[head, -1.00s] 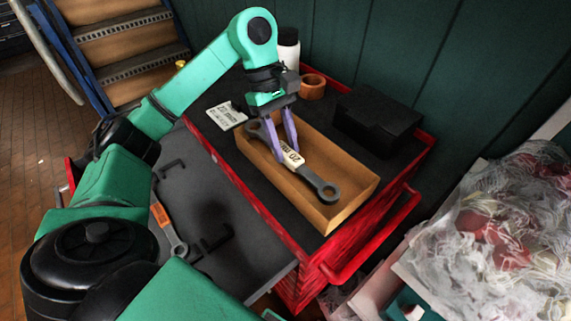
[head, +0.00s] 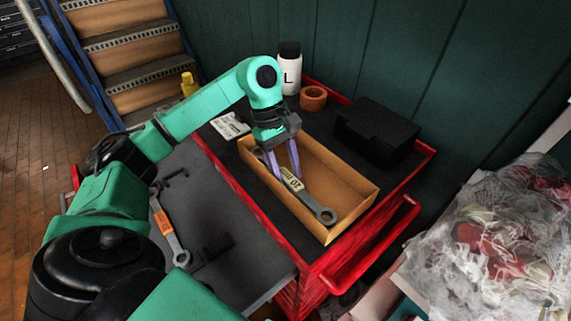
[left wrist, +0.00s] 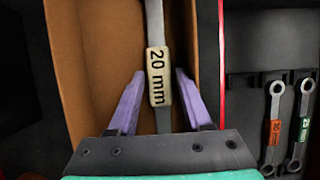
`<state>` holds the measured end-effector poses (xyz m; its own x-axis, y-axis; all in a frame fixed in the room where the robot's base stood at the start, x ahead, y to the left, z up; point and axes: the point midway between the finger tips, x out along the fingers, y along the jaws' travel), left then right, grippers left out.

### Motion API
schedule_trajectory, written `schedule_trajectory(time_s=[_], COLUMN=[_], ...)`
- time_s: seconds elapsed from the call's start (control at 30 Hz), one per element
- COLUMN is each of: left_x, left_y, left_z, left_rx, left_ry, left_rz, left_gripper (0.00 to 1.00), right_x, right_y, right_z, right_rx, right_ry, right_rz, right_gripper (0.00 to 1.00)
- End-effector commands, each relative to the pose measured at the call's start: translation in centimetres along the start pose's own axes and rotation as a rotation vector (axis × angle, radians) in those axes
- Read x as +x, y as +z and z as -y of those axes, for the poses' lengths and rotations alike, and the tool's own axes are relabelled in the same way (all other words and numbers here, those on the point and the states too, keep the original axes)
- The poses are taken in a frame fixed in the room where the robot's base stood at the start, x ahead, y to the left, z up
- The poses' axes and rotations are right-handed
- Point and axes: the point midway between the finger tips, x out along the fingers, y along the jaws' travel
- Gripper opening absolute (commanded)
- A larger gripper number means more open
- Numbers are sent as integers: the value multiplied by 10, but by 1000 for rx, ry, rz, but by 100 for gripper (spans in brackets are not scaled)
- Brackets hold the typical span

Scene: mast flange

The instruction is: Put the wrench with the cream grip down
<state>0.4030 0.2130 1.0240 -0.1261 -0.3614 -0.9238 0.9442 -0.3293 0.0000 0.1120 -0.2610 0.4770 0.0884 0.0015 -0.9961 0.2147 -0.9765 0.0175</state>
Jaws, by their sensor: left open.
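The wrench with the cream grip (head: 290,178) lies in the open brown box on the red cart. Its ring end (head: 326,216) is near the box's front end; its far end is partly hidden by my gripper. In the left wrist view the cream grip (left wrist: 158,77) reads "20 mm". My left gripper (head: 285,177) reaches down into the box with its purple fingers open. In the left wrist view the fingers (left wrist: 158,74) stand on either side of the wrench, with a gap on both sides. My right gripper is not in view.
The brown box (head: 352,209) has low walls around the wrench. A black case (head: 377,133), an orange ring (head: 313,98), a white bottle (head: 289,72) and a white card (head: 230,125) are around it. A wrench with an orange label (head: 168,232) lies on the grey surface left.

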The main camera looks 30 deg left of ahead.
Motion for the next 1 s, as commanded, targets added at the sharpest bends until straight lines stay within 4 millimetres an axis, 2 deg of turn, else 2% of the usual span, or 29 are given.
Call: schedule_trajectory(time_s=[0.17, 0.33, 0.43, 0.5, 0.6, 0.73, 1.0], left_x=[-16, -51, -77, -99, -116, -123, -122], left_y=[0, 0, 1, 2, 2, 1, 0], left_z=[-1, -1, -1, 0, 0, 0, 0], left_rx=[0, 1, 1, -2, -2, -1, 0], left_ry=[5, 8, 7, 5, 3, 1, 0], left_rz=[-1, -1, 0, -3, -2, 0, 0], left_gripper=[49, 49, 49, 49, 49, 49, 49], right_x=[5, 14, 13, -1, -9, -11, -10], right_y=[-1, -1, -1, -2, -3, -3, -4], right_z=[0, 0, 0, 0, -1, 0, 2], right_rx=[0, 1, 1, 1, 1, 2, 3], right_ry=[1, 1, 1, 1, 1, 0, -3], right_rz=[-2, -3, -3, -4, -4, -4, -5], right_gripper=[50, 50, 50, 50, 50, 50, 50])
